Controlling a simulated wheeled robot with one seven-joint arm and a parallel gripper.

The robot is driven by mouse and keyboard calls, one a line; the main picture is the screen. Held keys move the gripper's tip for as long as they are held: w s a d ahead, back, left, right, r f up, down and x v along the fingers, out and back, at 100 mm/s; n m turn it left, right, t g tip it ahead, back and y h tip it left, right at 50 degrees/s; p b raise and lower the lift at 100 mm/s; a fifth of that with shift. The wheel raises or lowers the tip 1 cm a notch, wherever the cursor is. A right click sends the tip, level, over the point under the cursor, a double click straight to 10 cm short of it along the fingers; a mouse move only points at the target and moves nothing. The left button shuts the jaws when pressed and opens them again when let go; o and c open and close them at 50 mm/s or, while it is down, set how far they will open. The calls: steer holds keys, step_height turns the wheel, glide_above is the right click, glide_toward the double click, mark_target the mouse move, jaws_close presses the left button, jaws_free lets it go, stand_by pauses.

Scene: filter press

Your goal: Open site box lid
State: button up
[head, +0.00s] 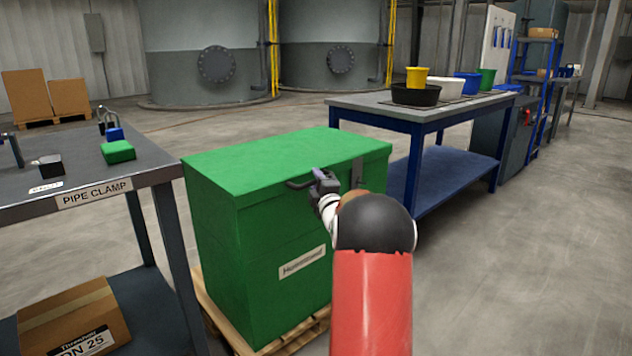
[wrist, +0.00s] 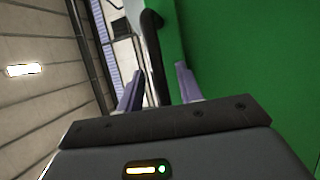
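The green site box (head: 245,245) stands on a wooden pallet with its lid (head: 290,160) down flat. A dark handle (head: 298,184) sits on the front edge of the lid, and a metal hasp (head: 357,172) is to its right. My gripper (head: 322,182) is at the right end of the handle. In the wrist view my gripper (wrist: 160,88) has its two fingers apart, and the black handle (wrist: 155,55) runs between them, with a gap showing on the right side. The box's green face (wrist: 260,60) fills the right of that view. My arm hides part of the box front.
A grey workbench (head: 85,165) with a padlock and a green block stands close on the left. A blue-framed table (head: 360,103) with several tubs is behind right. The pallet (head: 215,310) sticks out under the box. Floor at right is clear.

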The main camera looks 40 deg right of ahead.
steer(key=shift+c, duration=0.5)
jaws_close()
